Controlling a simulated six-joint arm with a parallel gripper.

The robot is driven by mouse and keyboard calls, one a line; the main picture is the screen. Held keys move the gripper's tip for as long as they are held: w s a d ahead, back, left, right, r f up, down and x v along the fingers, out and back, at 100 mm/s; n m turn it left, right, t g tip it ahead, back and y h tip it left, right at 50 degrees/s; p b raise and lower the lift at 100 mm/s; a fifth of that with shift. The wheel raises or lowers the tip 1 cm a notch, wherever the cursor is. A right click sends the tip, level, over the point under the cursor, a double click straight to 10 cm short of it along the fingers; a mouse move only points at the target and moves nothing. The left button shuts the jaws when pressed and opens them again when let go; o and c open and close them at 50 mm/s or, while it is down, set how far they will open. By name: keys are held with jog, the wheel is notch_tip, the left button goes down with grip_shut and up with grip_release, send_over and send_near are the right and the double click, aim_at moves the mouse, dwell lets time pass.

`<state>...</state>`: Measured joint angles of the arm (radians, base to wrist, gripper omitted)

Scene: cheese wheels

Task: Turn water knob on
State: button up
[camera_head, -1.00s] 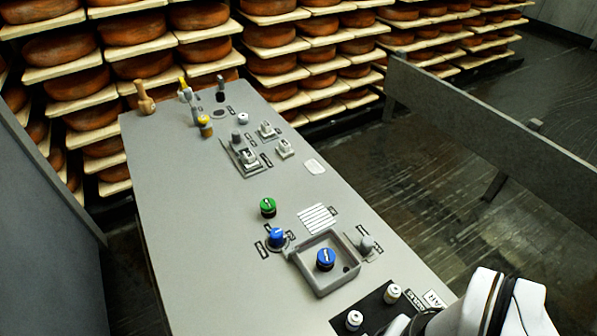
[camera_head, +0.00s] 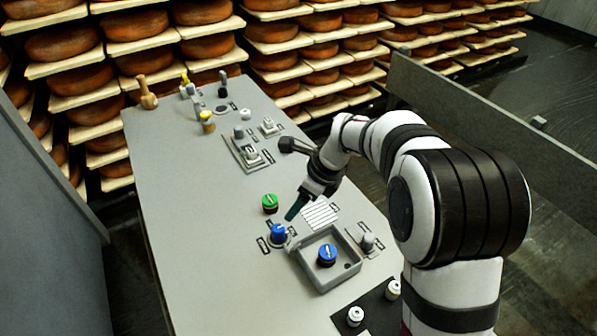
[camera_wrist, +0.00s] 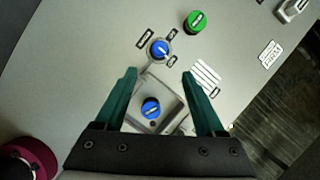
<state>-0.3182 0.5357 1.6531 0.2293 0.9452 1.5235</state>
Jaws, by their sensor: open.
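A blue knob (camera_head: 279,232) with a pale mark on its top stands on a round base among small label plates; it also shows in the wrist view (camera_wrist: 159,48). A second blue knob (camera_head: 327,254) sits in a square grey basin (camera_head: 349,271); the wrist view shows it (camera_wrist: 150,107) between my fingers in the picture. I cannot read which knob is labelled water. My gripper (camera_head: 293,212) is above the panel, close to the first blue knob. In the wrist view its teal fingers (camera_wrist: 159,74) are apart and empty, with that knob just beyond the tips.
A green knob (camera_head: 270,203) stands just behind the first blue knob. A grey knob (camera_head: 367,242) is right of the basin. White knobs (camera_head: 355,316) sit on a dark plate in front. Switches (camera_head: 249,154) and yellow-topped parts (camera_head: 207,121) are farther back. The panel's left side is clear.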

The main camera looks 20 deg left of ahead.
aim_at(279, 228)
jog(key=x, duration=1.5)
jog(key=shift+d+f, duration=0.1)
jog(key=shift+f, duration=0.15)
grip_shut()
